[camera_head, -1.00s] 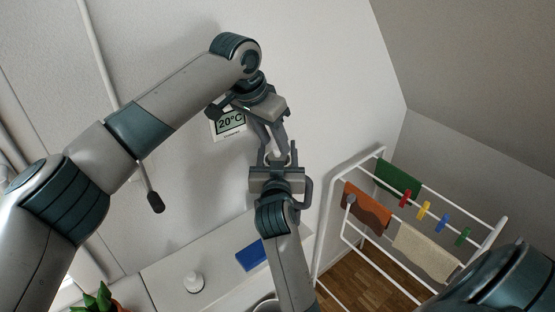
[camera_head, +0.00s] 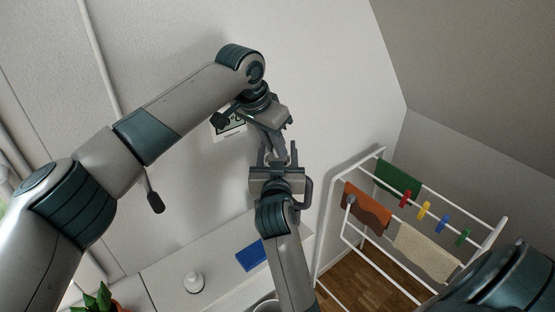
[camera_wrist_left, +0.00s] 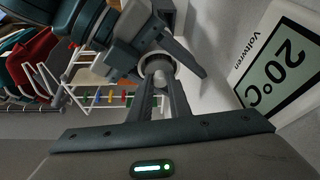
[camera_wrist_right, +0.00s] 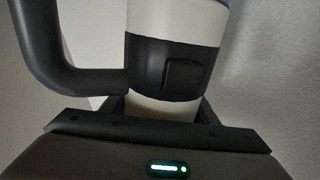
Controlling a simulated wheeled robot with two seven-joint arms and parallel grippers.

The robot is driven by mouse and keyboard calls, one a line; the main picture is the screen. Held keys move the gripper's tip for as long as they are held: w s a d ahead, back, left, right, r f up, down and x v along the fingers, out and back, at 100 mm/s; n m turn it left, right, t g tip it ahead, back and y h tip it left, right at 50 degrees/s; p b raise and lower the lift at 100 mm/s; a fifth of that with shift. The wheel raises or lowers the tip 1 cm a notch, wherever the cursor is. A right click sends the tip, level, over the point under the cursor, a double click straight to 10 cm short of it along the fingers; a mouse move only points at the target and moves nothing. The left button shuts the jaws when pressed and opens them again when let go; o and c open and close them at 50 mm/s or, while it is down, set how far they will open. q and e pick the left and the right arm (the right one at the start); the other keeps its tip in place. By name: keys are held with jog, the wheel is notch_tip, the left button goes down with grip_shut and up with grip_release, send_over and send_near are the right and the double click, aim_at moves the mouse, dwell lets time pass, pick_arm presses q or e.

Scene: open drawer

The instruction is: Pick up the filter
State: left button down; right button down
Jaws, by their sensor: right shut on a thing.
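My right gripper (camera_head: 277,158) points up in the middle of the head view and is shut on a pale, round piece, which I take for the filter. In the right wrist view the filter (camera_wrist_right: 178,20) is a whitish cylinder with a black band and a curved dark handle at its left. In the left wrist view the filter (camera_wrist_left: 158,64) shows end-on as a white ring. My left gripper (camera_wrist_left: 161,88) has its fingers apart just below that ring; I cannot tell whether they touch it.
A white drying rack (camera_head: 345,180) with cloths and coloured pegs stands at the right. Below, a white surface (camera_head: 165,270) bears a blue box (camera_head: 251,256) and a small white object (camera_head: 194,283). A 20°C display (camera_wrist_left: 285,65) is on the wall close to the grippers.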

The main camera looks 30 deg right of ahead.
pick_arm(q)
jog(key=shift+r, duration=0.1)
pick_arm(e)
jog(key=shift+f, duration=0.1)
pick_arm(q)
notch_tip(320, 180, up, 10)
dwell(0.6)
dwell(0.4)
pick_arm(e)
jog(key=c, duration=0.6)
grip_release()
jog(key=shift+c, duration=0.2)
pick_arm(q)
jog(key=shift+s+d, duration=0.1)
pick_arm(e)
notch_tip(320, 180, up, 10)
jog(key=shift+r, duration=0.2)
pick_arm(q)
jog(key=shift+f, duration=0.2)
pick_arm(e)
jog(key=shift+s+d+f, duration=0.1)
jog(key=shift+s+f, duration=0.1)
